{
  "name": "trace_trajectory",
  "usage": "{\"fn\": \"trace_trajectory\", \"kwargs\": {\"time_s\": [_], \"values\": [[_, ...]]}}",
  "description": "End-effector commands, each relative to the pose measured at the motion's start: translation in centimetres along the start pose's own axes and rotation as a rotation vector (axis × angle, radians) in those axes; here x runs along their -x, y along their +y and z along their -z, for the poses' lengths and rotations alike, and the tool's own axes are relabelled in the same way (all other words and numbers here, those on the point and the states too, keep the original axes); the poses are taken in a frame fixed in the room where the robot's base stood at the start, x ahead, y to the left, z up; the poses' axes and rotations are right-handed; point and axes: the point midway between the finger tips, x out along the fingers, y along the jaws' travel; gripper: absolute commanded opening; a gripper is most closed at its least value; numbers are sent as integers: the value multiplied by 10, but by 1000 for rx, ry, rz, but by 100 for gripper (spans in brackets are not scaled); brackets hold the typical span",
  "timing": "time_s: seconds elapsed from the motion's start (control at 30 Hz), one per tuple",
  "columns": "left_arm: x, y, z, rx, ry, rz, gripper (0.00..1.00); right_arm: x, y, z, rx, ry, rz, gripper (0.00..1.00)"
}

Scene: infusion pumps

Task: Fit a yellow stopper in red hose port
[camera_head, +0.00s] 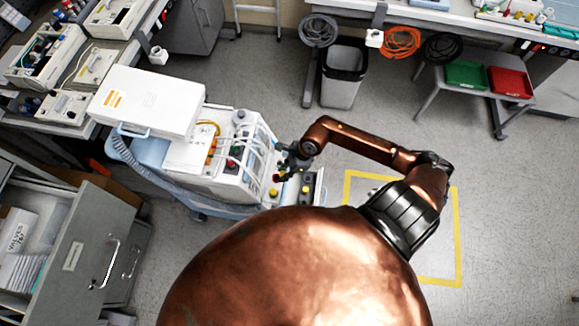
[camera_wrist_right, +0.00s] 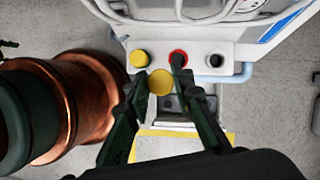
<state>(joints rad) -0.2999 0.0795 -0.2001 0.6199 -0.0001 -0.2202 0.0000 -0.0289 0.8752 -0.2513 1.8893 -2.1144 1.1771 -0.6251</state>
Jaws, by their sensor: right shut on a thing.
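My right gripper (camera_wrist_right: 160,80) is shut on a round yellow stopper (camera_wrist_right: 160,82), held between its fingertips in the right wrist view. The red hose port (camera_wrist_right: 178,54) is the middle one of three on the white machine's panel, just above and right of the held stopper in the picture. The right fingertip partly covers this port. A second yellow stopper (camera_wrist_right: 139,58) sits at the left port. The right port (camera_wrist_right: 215,66) shows a dark opening. In the head view my right gripper (camera_head: 287,172) is at the machine's front end. My left gripper is not in view.
The white machine (camera_head: 236,182) has hoses and a rail above the ports. A table (camera_head: 463,98) with green and red trays stands upper right beside a bin (camera_head: 342,78). Drawer cabinets (camera_head: 85,245) stand at left. The floor around a yellow floor marking (camera_head: 457,235) is clear.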

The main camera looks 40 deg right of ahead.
Motion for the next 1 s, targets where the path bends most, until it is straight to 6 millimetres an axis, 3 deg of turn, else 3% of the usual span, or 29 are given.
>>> {"fn": "trace_trajectory", "kwargs": {"time_s": [0.43,0.8,1.0], "values": [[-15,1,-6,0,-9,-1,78,-12,-33,-27,2,-1,1,11],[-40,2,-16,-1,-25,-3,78,-47,-30,-11,0,0,-2,11],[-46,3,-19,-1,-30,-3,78,-56,-31,-7,0,0,-1,11]]}}
